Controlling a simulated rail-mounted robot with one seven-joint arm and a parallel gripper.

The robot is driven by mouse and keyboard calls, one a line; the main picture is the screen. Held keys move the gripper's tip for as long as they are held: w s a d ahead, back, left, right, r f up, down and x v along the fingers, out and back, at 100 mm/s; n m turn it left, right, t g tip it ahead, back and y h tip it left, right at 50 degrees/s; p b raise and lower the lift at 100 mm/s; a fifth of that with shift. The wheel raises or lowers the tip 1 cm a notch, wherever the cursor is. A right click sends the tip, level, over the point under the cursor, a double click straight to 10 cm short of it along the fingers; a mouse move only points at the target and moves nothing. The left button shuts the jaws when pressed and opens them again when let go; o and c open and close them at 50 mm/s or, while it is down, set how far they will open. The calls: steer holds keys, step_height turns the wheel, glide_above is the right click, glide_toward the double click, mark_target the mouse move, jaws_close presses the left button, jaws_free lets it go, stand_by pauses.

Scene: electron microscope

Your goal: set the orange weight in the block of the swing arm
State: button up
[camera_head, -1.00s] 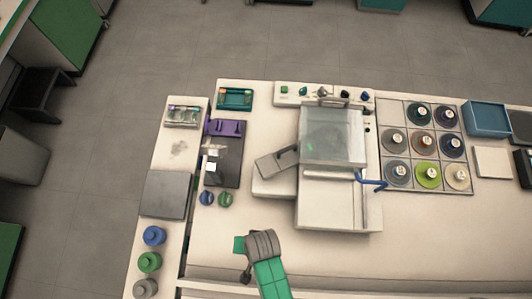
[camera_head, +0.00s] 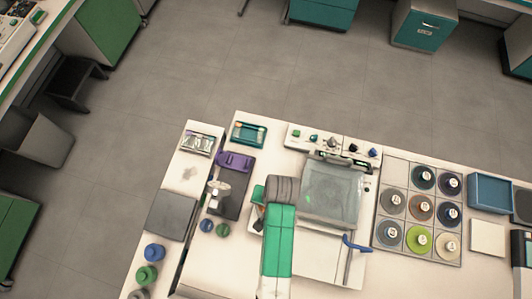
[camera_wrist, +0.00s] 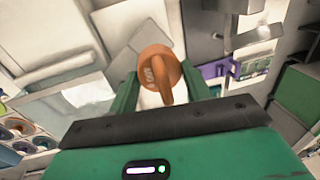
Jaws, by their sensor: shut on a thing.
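The orange weight (camera_wrist: 152,66), a round body with a raised grip bar, is in my gripper (camera_wrist: 160,80) in the wrist view. The green fingers are shut on it from both sides. Pale grey surfaces lie below and beyond it. In the head view my arm reaches over the left side of the microscope (camera_head: 330,190), and the weight is hidden there. The swing arm and its block are not clearly visible; my arm covers the area left of the glass-topped housing. I cannot tell how far the weight is from any surface.
A dark plate with a purple holder (camera_head: 235,161) stands left of my arm. A grid tray (camera_head: 389,171) of several round discs and a blue bin (camera_head: 490,192) stand to the right. A blue lever (camera_head: 355,243) juts from the machine. Knobs (camera_head: 148,274) line the left bench.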

steer(key=shift+s+f+b, duration=0.1)
steer(key=shift+f+b, duration=0.3)
steer(key=shift+b, duration=0.05)
step_height(320, 180, down, 4)
steer(key=b, duration=0.4)
steer(key=shift+b, duration=0.3)
steer(key=shift+f+b, duration=0.45)
steer(key=shift+f, duration=0.6)
steer(key=shift+f, duration=0.25)
steer(key=o, duration=1.3)
steer(key=shift+f, duration=0.1)
steer(key=shift+o, duration=0.2)
steer(key=r, duration=0.5)
steer(key=d+r, duration=0.1)
steer(key=r, duration=0.2)
steer(key=shift+s+p, duration=0.15)
steer(key=shift+p, duration=0.15)
steer(key=shift+f, duration=0.1)
